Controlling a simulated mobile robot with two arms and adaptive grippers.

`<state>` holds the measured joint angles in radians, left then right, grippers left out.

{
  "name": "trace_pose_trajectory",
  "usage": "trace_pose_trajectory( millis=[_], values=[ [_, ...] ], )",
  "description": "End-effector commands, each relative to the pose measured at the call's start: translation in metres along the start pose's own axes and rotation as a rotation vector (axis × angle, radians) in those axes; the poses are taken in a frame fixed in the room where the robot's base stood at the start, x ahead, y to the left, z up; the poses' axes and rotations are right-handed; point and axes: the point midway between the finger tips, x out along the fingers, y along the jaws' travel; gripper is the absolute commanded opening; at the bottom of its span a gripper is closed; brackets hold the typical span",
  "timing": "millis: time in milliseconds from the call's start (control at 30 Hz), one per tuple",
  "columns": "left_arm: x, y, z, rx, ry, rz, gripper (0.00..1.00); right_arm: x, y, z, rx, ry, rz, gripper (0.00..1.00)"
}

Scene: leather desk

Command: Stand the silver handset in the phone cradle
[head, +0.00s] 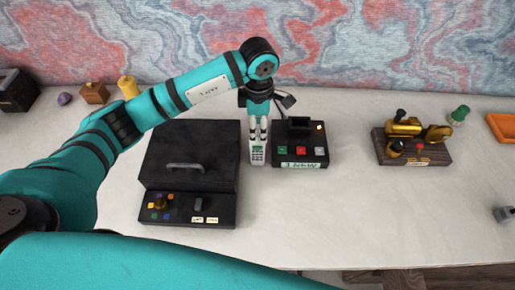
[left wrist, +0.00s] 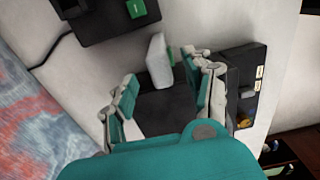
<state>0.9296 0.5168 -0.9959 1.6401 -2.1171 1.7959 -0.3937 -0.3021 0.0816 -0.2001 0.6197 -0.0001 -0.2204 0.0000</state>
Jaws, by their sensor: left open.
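The silver handset (head: 258,154) is on the desk between the black box and the phone cradle, its keypad side showing. The phone cradle (head: 299,158) is a black base with green, red and white buttons, just right of the handset; part of it shows in the left wrist view (left wrist: 95,25). My left gripper (head: 258,130) points down directly over the handset's upper end. In the left wrist view my left gripper (left wrist: 168,88) is open, with the pale handset (left wrist: 158,60) showing between and beyond its fingers. Contact cannot be told. My right gripper is out of view.
A black box (head: 190,145) with a handle and a knob panel stands close left of the handset. A brass device on a wooden base (head: 430,155) stands to the right. A yellow object (head: 127,87) and wooden block (head: 94,93) are behind.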

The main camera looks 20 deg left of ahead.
Motion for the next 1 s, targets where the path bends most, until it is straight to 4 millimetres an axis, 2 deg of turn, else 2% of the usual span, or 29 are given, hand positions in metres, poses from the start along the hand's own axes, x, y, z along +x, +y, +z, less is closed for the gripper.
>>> trace_pose_trajectory(
  millis=[33, 100, 233, 533, 900, 1000],
  values=[
    [0.005, -0.001, -0.002, -0.002, 0.002, -0.006, 0.52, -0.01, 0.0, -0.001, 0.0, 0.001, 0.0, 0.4],
    [0.016, -0.001, -0.003, -0.002, 0.002, -0.006, 0.52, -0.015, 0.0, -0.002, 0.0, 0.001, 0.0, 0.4],
    [0.032, 0.0, -0.003, 0.0, 0.001, -0.003, 0.52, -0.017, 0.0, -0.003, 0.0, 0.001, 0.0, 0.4],
    [0.038, 0.001, -0.002, 0.001, 0.0, 0.0, 0.51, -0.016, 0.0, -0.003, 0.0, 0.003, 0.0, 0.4],
    [0.037, 0.001, -0.002, 0.0, 0.0, 0.0, 0.02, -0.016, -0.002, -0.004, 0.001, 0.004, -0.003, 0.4],
    [0.037, 0.001, -0.002, 0.0, 0.0, 0.0, 0.0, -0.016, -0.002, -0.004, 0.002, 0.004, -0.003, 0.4]
  ],
)
